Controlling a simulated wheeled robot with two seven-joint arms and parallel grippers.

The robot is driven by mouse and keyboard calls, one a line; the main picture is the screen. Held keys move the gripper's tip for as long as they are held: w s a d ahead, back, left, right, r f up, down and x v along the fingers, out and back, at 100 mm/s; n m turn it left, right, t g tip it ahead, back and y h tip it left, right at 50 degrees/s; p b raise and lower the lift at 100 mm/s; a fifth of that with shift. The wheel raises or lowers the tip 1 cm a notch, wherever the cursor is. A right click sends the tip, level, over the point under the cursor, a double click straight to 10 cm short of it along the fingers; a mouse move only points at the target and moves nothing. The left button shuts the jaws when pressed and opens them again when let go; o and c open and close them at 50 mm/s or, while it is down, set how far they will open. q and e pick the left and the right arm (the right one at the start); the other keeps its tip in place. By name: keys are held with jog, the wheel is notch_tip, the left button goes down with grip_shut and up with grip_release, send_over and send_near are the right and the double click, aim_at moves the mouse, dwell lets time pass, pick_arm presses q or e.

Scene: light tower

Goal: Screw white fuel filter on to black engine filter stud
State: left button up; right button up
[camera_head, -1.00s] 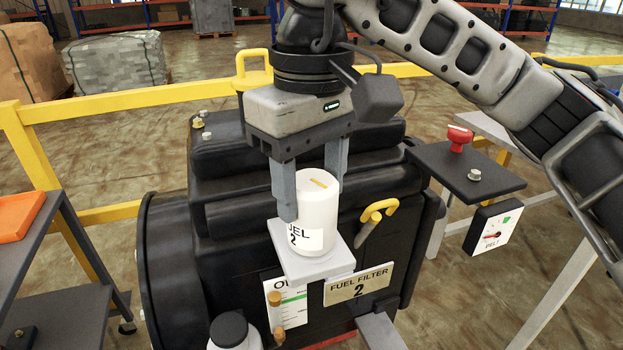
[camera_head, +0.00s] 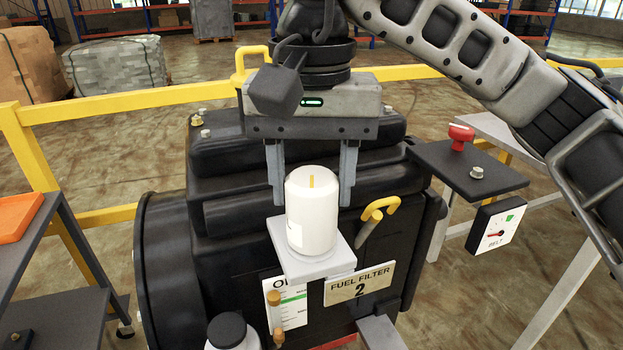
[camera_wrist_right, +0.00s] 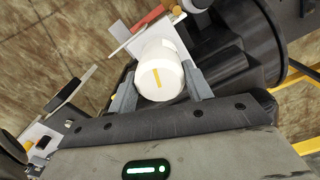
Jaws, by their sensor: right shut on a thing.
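The white fuel filter (camera_head: 311,222) stands upright over a light grey plate (camera_head: 285,262) on the front of the black engine (camera_head: 230,190). A yellow mark shows on its top. The stud is hidden beneath the filter, so I cannot tell how far the filter sits on it. My right gripper (camera_head: 312,203) points down from above and is shut on the filter, one finger on each side. In the right wrist view the filter (camera_wrist_right: 161,75) is between the two fingers (camera_wrist_right: 161,84). My left gripper is not in view.
A white bottle with a black cap (camera_head: 230,332) is in front. A dark side shelf (camera_head: 470,170) holds a red knob. A yellow rail (camera_head: 110,100) runs behind.

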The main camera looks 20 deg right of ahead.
jog(key=shift+f+m, duration=0.15)
jog(key=shift+m, duration=0.65)
jog(key=shift+f+m+b, duration=0.1)
jog(key=shift+m+b, duration=0.2)
jog(key=shift+m, duration=0.8)
jog(key=m, duration=0.3)
jog(key=shift+s+f+m+b, duration=0.15)
jog(key=shift+m+b, duration=0.25)
jog(key=shift+m, duration=0.6)
jog(key=m, duration=0.3)
